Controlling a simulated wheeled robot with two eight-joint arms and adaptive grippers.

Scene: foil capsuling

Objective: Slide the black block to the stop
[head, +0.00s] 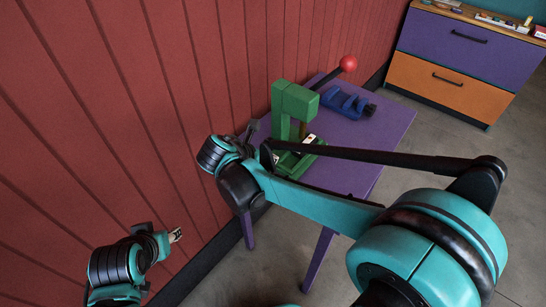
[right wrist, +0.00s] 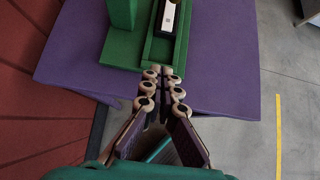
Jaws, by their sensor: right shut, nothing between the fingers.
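The black block (right wrist: 168,16) has a white label and lies in the channel of the green fixture (right wrist: 124,50), at the top of the right wrist view. My right gripper (right wrist: 164,71) is shut and empty, its fingertips at the near end of that channel, apart from the block. In the head view the green fixture (head: 294,101) stands on the purple table, partly covered by my right arm. I cannot make out the stop. My left gripper (head: 175,235) is low at the left, away from the table; its finger opening is unclear.
A blue clamp-like device (head: 345,103) and a lever with a red ball (head: 348,64) are by the fixture on the purple table (head: 385,125). A red panelled wall (head: 130,90) runs close along the left. A purple and orange cabinet (head: 455,60) stands at the back right.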

